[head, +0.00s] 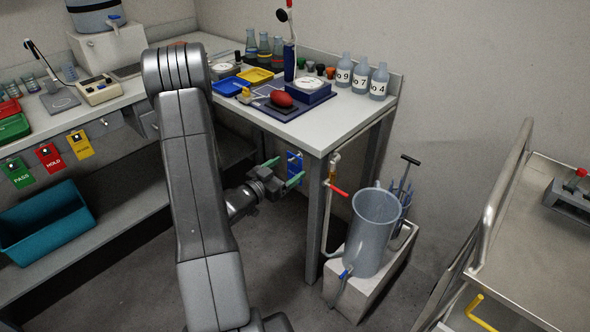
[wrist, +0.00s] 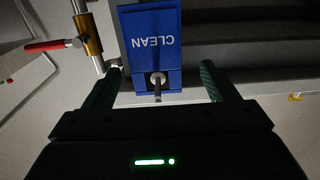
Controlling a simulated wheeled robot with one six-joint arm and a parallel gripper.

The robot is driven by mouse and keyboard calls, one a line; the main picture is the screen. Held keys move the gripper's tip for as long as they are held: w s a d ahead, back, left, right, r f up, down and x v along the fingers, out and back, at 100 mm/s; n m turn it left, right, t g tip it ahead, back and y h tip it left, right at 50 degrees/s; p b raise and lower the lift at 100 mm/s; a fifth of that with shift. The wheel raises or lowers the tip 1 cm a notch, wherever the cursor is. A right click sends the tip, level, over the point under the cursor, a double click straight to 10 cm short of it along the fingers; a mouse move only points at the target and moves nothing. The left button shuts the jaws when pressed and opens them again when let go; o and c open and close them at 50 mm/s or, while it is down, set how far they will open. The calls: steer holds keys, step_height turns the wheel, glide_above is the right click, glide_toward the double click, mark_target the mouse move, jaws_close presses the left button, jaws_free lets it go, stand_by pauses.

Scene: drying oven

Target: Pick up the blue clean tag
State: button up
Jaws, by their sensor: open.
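The blue clean tag (wrist: 150,45) hangs in front of my gripper, its word CLEAN upside down in the wrist view. A metal peg passes at its hole, near the lower edge of the tag in that view. In the head view the blue tag (head: 295,166) shows below the bench's front corner, partly behind the fingers. My gripper (head: 281,174) is open, with its green fingers pointing at the tag. In the wrist view the gripper (wrist: 160,82) has one finger on each side of the peg and the tag's lower end. I see no finger closed on the tag.
A pipe with a red-handled valve (wrist: 50,45) stands close left of the tag in the wrist view. A grey cylinder (head: 372,232) stands on a white block right of the bench leg (head: 313,215). Green, red and yellow tags (head: 80,144) hang along the left bench.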

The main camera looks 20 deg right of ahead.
steer(key=x, duration=0.5)
steer(key=shift+s+d+f, duration=0.2)
steer(key=shift+d, duration=0.05)
steer(key=c, duration=1)
steer(key=shift+c, duration=0.2)
steer(key=shift+r, duration=0.5)
glide_toward(294, 166)
steer(key=r+v, duration=0.1)
steer(key=v, duration=0.5)
steer(key=shift+r, duration=0.2)
